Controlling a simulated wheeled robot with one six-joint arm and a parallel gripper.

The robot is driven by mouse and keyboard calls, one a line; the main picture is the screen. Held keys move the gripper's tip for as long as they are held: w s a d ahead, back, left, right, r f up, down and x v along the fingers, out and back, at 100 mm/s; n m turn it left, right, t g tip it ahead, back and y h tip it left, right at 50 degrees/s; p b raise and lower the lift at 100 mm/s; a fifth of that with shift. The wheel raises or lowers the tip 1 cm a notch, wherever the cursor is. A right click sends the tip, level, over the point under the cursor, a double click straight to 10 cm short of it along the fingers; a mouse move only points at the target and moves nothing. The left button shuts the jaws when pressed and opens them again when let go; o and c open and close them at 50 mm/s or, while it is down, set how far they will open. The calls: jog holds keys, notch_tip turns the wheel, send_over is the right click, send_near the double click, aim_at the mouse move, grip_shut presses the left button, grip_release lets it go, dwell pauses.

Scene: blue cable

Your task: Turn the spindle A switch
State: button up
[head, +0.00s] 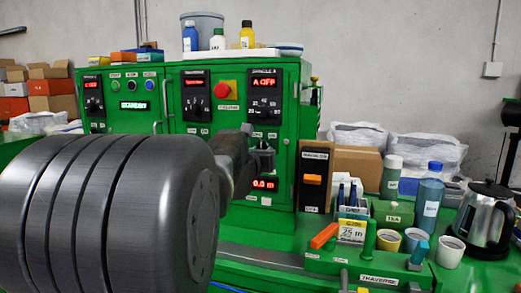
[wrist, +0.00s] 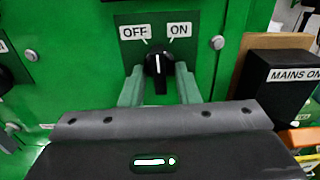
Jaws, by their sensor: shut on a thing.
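The switch is a black knob (wrist: 158,68) on a green panel in the wrist view, with OFF to its upper left and ON to its upper right. Its white mark points roughly upward, between the two labels. My gripper (wrist: 159,88) has its two pale green fingers on either side of the knob, shut on it. In the head view my gripper (head: 262,158) is at the front of the green cabinet, below the spindle A panel (head: 265,96), whose red display reads A OFF.
A MAINS ON box (wrist: 280,85) stands right of the switch; the head view shows it with an orange rocker (head: 313,180). A red button (head: 223,90) is at upper left. Bottles, cups (head: 450,252) and a kettle (head: 487,220) crowd the right.

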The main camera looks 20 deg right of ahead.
jog(key=n+p, duration=0.1)
jog(key=n, duration=0.4)
jog(key=shift+s+p, duration=0.1)
jog(key=shift+p, duration=0.2)
jog(key=shift+d+n, duration=0.1)
jog(key=shift+n, duration=0.3)
jog(key=o, duration=0.6)
jog(key=p+v, duration=0.1)
jog(key=v, duration=1.3)
jog(key=shift+d, duration=0.1)
